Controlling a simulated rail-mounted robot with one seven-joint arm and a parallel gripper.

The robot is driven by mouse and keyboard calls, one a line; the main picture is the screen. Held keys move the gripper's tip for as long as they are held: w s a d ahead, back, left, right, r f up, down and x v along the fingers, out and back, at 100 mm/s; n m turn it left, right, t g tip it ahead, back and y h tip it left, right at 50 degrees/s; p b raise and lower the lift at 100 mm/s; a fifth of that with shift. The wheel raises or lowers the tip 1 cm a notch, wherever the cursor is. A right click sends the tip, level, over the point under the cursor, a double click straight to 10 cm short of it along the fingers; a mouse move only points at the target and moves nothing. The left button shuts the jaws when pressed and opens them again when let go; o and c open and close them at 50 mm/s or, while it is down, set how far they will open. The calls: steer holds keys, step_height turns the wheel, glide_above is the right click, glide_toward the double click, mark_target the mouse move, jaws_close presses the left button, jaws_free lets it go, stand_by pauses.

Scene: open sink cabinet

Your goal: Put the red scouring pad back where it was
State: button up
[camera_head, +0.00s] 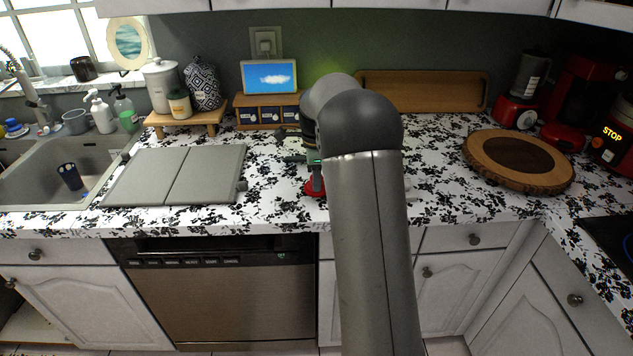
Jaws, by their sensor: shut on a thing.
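A small red thing (314,187), which I take to be the red scouring pad, shows at the left edge of my arm, just above the patterned counter. My arm hides most of it. My gripper (313,176) is largely hidden behind my own arm, with a bit of its dark body showing. It is shut on the red pad, low over the counter. Whether the pad touches the counter cannot be told.
The sink (40,185) holds a dark blue cup (70,176). A grey folding board (175,175) lies right of the sink. A round wooden board (518,160) lies at the right. Soap bottles (101,113) stand behind the sink. Bare counter (275,205) lies between the grey board and my arm.

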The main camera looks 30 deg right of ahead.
steer(key=shift+f, duration=1)
steer(key=shift+f, duration=0.2)
steer(key=o, duration=0.9)
